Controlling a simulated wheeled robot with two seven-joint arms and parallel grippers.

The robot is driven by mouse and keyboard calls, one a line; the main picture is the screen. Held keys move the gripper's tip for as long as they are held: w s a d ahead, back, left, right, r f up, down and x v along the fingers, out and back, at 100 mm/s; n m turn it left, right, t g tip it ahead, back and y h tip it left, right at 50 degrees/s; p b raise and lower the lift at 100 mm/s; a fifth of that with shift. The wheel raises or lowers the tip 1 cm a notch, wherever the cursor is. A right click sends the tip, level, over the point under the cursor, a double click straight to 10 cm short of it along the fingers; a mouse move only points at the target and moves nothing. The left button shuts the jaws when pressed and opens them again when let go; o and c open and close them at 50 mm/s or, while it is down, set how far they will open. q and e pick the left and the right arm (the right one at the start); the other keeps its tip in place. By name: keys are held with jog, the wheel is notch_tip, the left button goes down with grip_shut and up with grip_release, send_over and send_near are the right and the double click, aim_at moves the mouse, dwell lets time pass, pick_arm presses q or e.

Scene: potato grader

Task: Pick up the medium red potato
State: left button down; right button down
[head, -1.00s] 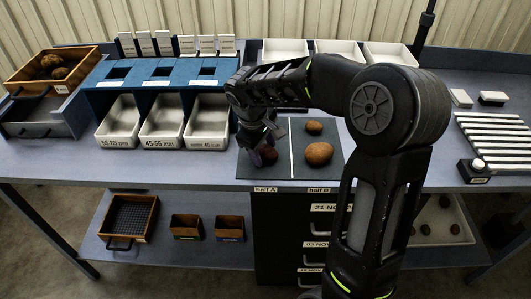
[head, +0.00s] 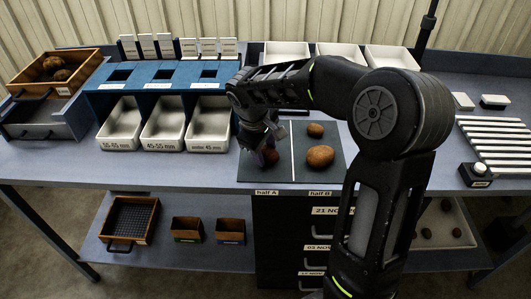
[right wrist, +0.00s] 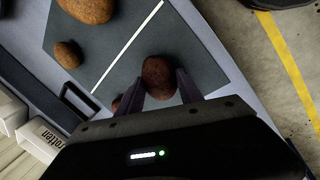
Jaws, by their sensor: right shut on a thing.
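The red potato (right wrist: 158,75) is round and dark red-brown. It sits between the two dark fingers of my right gripper (right wrist: 163,84), which are shut on it. In the head view the same potato (head: 270,156) shows partly behind the fingers, over the half A side of the dark mat (head: 274,177); whether it touches the mat is hard to tell. A smaller reddish potato (right wrist: 117,103) lies beside the left finger in the right wrist view, partly hidden. My left gripper is not in view.
Two tan-brown potatoes, one smaller (head: 315,130) and one larger (head: 320,156), lie on half B across the white line. White sizing bins, such as the under 40 mm bin (head: 208,143), stand to the left. A button box (head: 477,174) is at the right.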

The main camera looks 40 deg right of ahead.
aim_at(265, 150)
notch_tip(265, 150, up, 9)
jog(key=shift+r+b, duration=0.2)
jog(key=shift+b, duration=0.1)
dwell(0.9)
